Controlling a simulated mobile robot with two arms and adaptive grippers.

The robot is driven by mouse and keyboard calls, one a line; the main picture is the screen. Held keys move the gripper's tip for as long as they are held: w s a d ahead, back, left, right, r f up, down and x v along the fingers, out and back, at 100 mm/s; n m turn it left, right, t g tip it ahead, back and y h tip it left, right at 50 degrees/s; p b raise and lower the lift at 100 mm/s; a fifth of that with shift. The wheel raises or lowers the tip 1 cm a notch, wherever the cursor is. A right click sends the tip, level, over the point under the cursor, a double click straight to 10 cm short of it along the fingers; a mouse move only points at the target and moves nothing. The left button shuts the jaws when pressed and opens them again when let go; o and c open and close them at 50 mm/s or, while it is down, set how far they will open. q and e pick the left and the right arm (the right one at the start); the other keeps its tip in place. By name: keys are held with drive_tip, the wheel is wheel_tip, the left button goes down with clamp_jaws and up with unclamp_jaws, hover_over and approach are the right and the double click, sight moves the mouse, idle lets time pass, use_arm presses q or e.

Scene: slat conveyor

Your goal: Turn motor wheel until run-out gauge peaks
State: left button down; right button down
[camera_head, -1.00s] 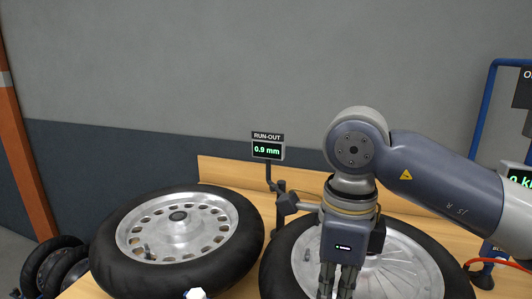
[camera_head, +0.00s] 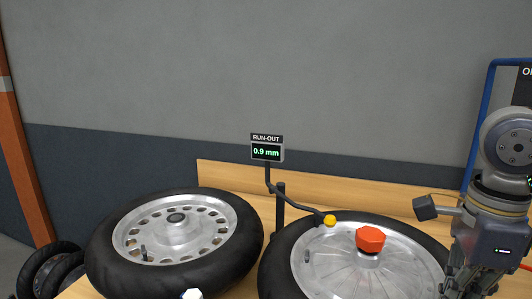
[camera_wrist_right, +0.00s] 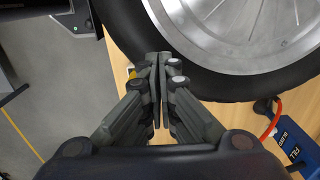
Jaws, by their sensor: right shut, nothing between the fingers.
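The motor wheel (camera_head: 325,262) lies flat on the bench at the right, a black tire around a silver disc with a red-orange hub cap. The run-out gauge (camera_head: 267,150) stands behind it and reads 0.9 mm. A bent arm runs from its post to a yellow tip (camera_head: 330,220) at the wheel's far side. My right gripper (camera_head: 466,290) is at the wheel's right edge, its fingers low in the picture. In the right wrist view the fingers (camera_wrist_right: 159,60) are shut and empty beside the black tire (camera_wrist_right: 200,70); contact cannot be told. My left gripper is not in view.
A second wheel with a slotted rim (camera_head: 243,250) lies at the left of the bench. Black tires (camera_head: 45,270) stand lower left. A blue device with a red hose (camera_wrist_right: 285,140) sits near the tire in the wrist view. A wooden backboard (camera_head: 225,173) lines the bench.

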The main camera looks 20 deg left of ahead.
drive_tip(key=shift+a, duration=0.1)
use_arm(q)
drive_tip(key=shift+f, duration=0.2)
use_arm(e)
drive_tip(key=shift+f, duration=0.25)
